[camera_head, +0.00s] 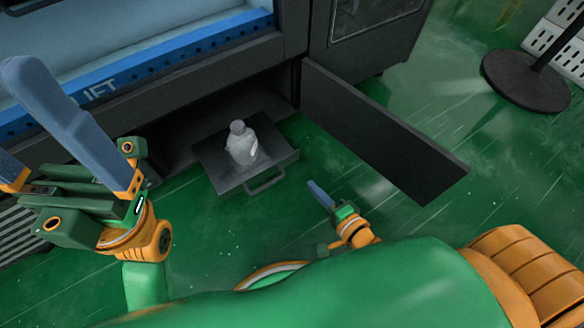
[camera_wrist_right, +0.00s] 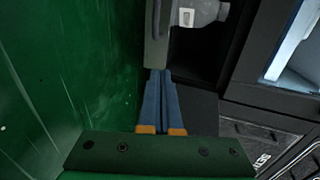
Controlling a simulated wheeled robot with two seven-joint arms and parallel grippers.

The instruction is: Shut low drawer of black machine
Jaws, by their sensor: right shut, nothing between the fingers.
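The black machine (camera_head: 290,30) has its low drawer (camera_head: 215,160) pulled out over the green floor. The drawer has a front handle (camera_head: 266,182) and carries a clear bottle (camera_head: 241,146), which stands upright. My right gripper (camera_head: 314,186) is shut and empty, just right of the drawer's front corner. In the right wrist view its blue fingers (camera_wrist_right: 162,73) point at the end of the drawer front (camera_wrist_right: 157,42); I cannot tell whether they touch. The bottle (camera_wrist_right: 203,12) shows beyond. My left gripper (camera_head: 25,115) is open and empty at the left, with one finger partly outside the picture.
A dark hinged door (camera_head: 385,130) of the machine stands open to the right of the drawer. A round black post base (camera_head: 525,80) is at the far right. Green floor is clear in front of the drawer and between door and post.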

